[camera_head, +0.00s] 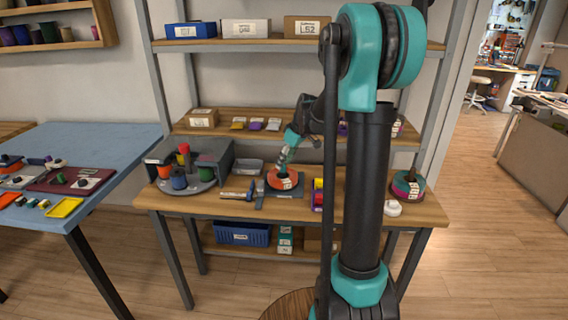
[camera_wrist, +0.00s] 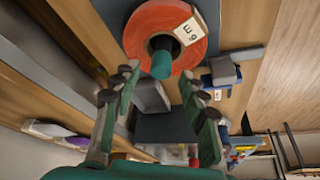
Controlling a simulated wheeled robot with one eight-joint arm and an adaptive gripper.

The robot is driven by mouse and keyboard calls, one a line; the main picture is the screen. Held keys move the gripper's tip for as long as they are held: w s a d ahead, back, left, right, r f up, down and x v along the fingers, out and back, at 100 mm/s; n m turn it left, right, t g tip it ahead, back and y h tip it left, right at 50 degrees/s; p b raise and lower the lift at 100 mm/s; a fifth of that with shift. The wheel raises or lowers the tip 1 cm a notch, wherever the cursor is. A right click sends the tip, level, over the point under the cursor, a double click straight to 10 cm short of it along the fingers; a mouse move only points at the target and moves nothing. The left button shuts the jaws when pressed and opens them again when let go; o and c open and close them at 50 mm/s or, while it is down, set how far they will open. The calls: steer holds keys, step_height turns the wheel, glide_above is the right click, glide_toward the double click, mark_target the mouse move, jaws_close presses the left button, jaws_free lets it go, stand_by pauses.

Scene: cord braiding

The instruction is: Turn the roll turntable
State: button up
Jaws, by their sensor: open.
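The grey round turntable (camera_head: 187,189) stands at the left of the wooden bench, partly inside a dark grey housing. It carries several coloured rolls, among them a blue one (camera_head: 179,179), and a red upright knob (camera_head: 184,149) shows at its back. My gripper (camera_head: 284,165) is over an orange roll to the right of the turntable.
The orange roll sits on a grey plate (camera_head: 289,194). A grey tray (camera_head: 249,166), tools and small coloured blocks lie nearby. Stacked rolls (camera_head: 408,187) stand at the bench's right end. A shelf (camera_head: 262,122) with boxes runs behind. A blue table (camera_head: 100,145) is at left.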

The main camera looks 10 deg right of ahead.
steer(key=shift+w+a+f, duration=0.2)
steer(key=shift+f, duration=0.45)
steer(key=shift+c, duration=0.6)
jaws_close()
steer(key=shift+m, duration=0.5)
